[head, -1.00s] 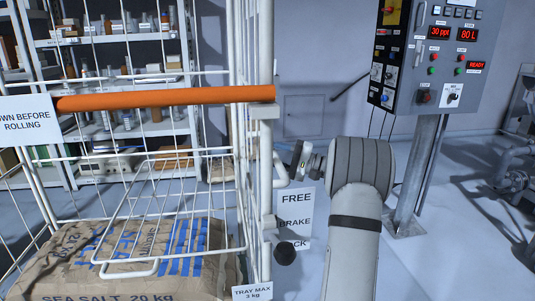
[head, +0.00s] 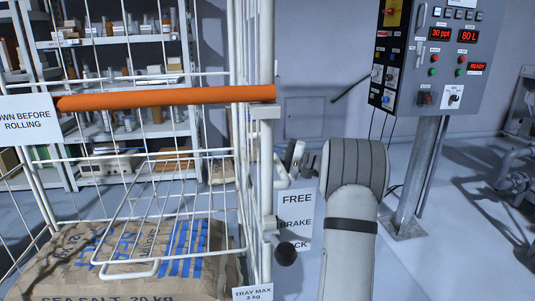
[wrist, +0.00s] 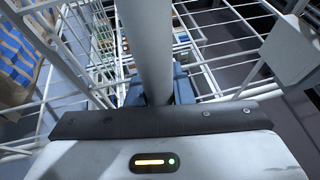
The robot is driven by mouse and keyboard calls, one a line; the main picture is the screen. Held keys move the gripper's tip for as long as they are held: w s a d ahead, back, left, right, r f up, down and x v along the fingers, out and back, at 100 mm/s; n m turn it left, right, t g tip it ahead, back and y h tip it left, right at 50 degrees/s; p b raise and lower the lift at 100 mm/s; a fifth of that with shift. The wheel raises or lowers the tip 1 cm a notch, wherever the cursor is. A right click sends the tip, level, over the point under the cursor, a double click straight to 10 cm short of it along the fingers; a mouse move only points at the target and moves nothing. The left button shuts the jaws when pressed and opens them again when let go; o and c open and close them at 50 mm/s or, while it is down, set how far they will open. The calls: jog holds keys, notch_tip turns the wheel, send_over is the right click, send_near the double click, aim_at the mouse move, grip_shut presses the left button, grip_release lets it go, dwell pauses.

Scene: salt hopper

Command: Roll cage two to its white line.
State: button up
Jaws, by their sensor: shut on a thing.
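A white wire cage (head: 265,185) with an orange bar (head: 165,97) fills the left of the head view. A brown sea salt sack (head: 120,262) lies inside it. No cage number is readable, and I see no white line on the floor. My gripper (head: 297,158) is at the cage's right side, by a white tube handle (head: 281,172). In the wrist view my gripper (wrist: 160,92) is shut on a pale tube (wrist: 146,40) of the cage. The jaw tips are partly hidden behind the tube.
A FREE / BRAKE / LOCK sign (head: 296,220) and a black knob (head: 286,253) are low at the cage's right. A control panel (head: 435,55) on a post (head: 420,180) stands at right. Shelving (head: 110,42) stands behind. Floor between cage and post shows clear.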

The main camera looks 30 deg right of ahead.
grip_shut()
jog(key=shift+s+d, duration=0.25)
jog(key=shift+d, duration=0.75)
jog(key=o, duration=0.9)
grip_release()
jog(key=shift+a, duration=0.2)
jog(key=shift+f, duration=0.1)
jog(key=p+v, duration=0.1)
jog(key=v, duration=0.7)
